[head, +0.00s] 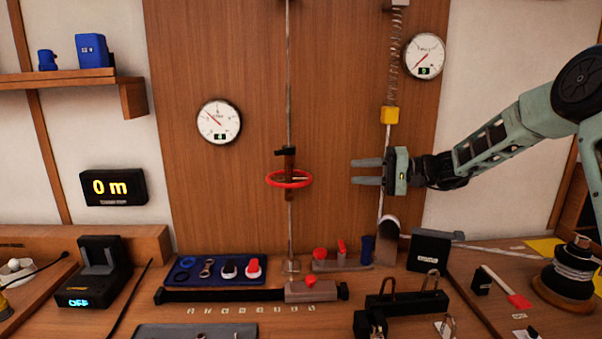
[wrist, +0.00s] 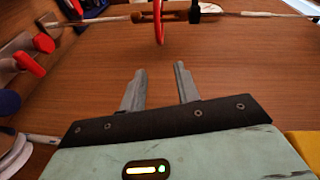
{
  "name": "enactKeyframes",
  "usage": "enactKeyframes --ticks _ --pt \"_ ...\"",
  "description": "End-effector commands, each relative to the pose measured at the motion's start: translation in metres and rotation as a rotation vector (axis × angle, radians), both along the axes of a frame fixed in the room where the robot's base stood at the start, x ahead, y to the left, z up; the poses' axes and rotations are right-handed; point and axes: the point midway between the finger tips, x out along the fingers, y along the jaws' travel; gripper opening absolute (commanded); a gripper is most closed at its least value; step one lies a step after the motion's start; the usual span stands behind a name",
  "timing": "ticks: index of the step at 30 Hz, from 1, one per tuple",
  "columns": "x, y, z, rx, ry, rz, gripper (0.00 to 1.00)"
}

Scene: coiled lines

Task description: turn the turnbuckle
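The turnbuckle (head: 289,161) is a brown body with a red ring handle (head: 289,179) around it, upright on a thin vertical line in front of the wooden panel. My gripper (head: 354,171) is to the right of the ring at about its height, its fingers pointing left toward it, open and empty. In the wrist view the gripper (wrist: 158,82) has its two fingers apart. The red ring (wrist: 158,20) shows edge-on beyond the fingertips, between their lines, with a gap. The turnbuckle body (wrist: 178,16) lies across the top of that view.
Round gauges hang left (head: 219,121) and right (head: 424,56) of the line. A spring with a yellow block (head: 389,115) hangs behind my gripper. The bench below holds a blue tray (head: 180,275), a long black rail fixture (head: 222,295) and red knobs. The panel beside the ring is clear.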

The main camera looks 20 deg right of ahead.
Motion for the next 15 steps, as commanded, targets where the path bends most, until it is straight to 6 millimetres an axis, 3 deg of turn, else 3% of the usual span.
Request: enactKeyframes --ticks 15 --pt "0.047 0.098 -0.007 0.0 0.003 0.006 0.32"
